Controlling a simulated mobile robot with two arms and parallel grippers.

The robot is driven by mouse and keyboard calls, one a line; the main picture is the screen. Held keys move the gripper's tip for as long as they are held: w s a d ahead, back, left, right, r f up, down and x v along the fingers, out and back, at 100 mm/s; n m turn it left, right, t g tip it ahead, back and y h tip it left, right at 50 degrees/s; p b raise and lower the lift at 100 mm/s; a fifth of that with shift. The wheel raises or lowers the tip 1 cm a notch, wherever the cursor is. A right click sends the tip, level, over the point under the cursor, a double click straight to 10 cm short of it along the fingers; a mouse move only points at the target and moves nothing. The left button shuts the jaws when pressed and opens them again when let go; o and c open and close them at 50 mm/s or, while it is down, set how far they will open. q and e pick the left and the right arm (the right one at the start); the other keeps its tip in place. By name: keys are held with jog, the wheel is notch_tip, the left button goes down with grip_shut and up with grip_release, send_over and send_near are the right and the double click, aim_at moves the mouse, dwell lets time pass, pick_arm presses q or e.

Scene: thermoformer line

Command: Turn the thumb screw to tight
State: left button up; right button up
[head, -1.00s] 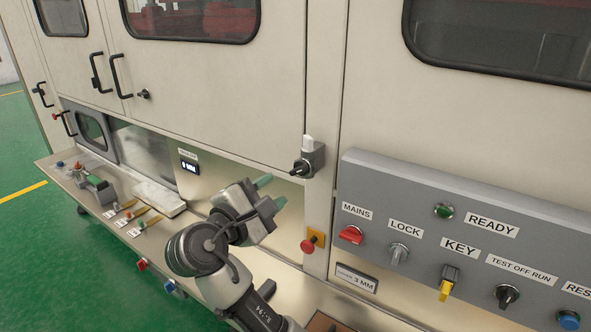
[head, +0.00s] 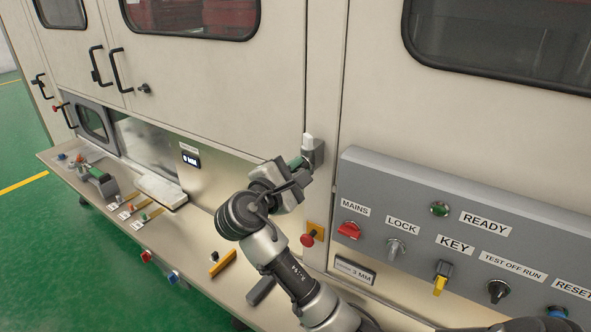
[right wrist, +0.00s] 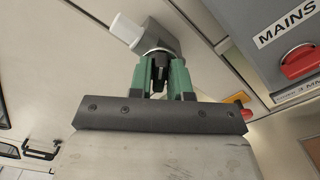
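A grey latch block (head: 318,154) with a white top sits at the lower right corner of the large door. Its black winged knob, which looks like the thumb screw, is hidden behind my right gripper in the head view. In the right wrist view the black knob (right wrist: 159,70) shows between the two green fingers. My right gripper (head: 301,162) is at the block, its fingers on either side of the knob. They look slightly apart from it, though contact is hard to judge. My left gripper is not in view.
A grey control panel (head: 400,182) with switches stands close on the right. A red button (head: 308,240) on a yellow plate is just below the gripper. A ledge (head: 205,232) with small tools and buttons runs below the doors. Open green floor lies at left.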

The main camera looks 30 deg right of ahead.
grip_shut()
jog(key=shift+f, duration=0.1)
jog(key=shift+f+m+b, duration=0.1)
jog(key=shift+m+b, duration=9.45)
jog(key=shift+m, duration=1.45)
jog(key=shift+o, duration=2.2)
grip_release()
